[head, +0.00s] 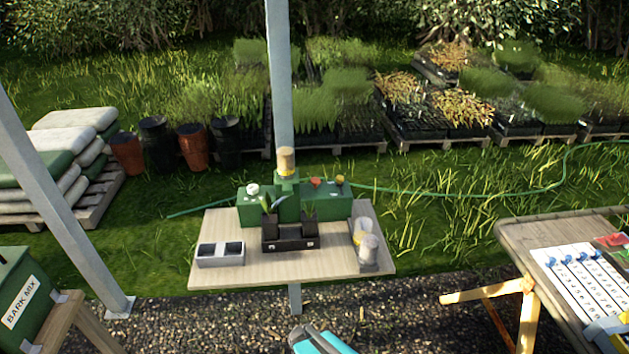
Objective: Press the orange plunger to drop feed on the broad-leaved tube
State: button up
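The orange plunger (316,182) is a small knob on top of the green dispenser (330,205), right of its central column. Dark tubes stand in a black tray (290,245) in front of the dispenser. A left tube (269,226) shows a green leaf that looks broader. A right tube (309,227) shows only thin, dark growth; details are too small to be sure. My gripper (311,333) is at the bottom edge, grey and teal, well below and apart from the dispenser. Its finger opening cannot be made out.
A white knob (252,189) and a yellow knob (340,180) flank the orange one. A grey two-cell holder (220,254) and a tray with jars (368,250) sit on the wooden table (220,280). A post rises behind the dispenser. Another table (520,235) stands right.

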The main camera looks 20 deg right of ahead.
jog(key=shift+c, duration=0.2)
grip_shut()
dwell(1.6)
